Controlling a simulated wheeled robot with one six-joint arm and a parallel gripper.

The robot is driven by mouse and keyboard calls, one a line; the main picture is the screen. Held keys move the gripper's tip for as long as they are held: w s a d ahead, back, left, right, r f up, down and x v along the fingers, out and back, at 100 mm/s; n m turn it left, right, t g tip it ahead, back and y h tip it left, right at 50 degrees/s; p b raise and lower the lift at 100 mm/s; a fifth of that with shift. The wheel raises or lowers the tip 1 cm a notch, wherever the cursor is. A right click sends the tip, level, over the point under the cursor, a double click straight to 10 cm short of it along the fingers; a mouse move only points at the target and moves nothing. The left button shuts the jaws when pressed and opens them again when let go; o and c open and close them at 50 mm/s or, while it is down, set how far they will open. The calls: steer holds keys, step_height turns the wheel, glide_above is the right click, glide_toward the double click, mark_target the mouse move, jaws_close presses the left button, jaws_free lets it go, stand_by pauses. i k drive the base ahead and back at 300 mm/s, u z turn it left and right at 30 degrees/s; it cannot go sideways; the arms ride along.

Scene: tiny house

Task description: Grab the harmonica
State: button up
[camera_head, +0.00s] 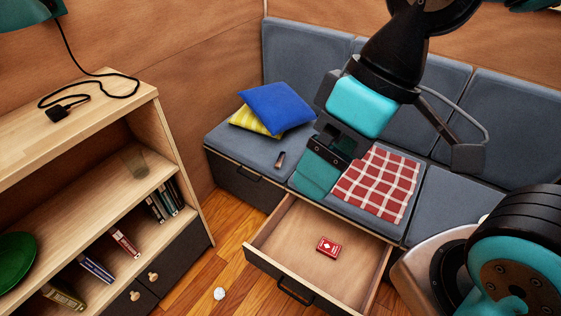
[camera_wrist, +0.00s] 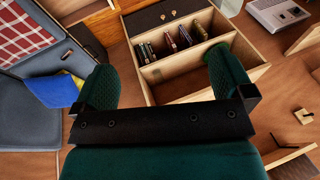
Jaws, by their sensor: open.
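A small dark, narrow object (camera_head: 279,159), possibly the harmonica, lies on the grey seat cushion in front of the blue pillow in the head view; it is too small to tell for certain. My gripper (camera_head: 318,172) is above the bench, to the right of this object and apart from it. In the wrist view my gripper (camera_wrist: 162,65) shows two green fingers spread wide with nothing between them.
A blue pillow (camera_head: 277,108) lies on a yellow one (camera_head: 249,122). A red checked cloth (camera_head: 377,185) covers part of the bench. Below, an open drawer (camera_head: 281,239) holds a red card box (camera_head: 328,247). A wooden bookshelf (camera_head: 150,92) stands at left. A crumpled white ball (camera_head: 219,293) is on the floor.

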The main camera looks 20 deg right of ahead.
mark_target(280, 159)
steer(key=u, duration=2.25)
steer(key=i, duration=0.65)
steer(key=z, duration=2.45)
steer(key=i, duration=0.5)
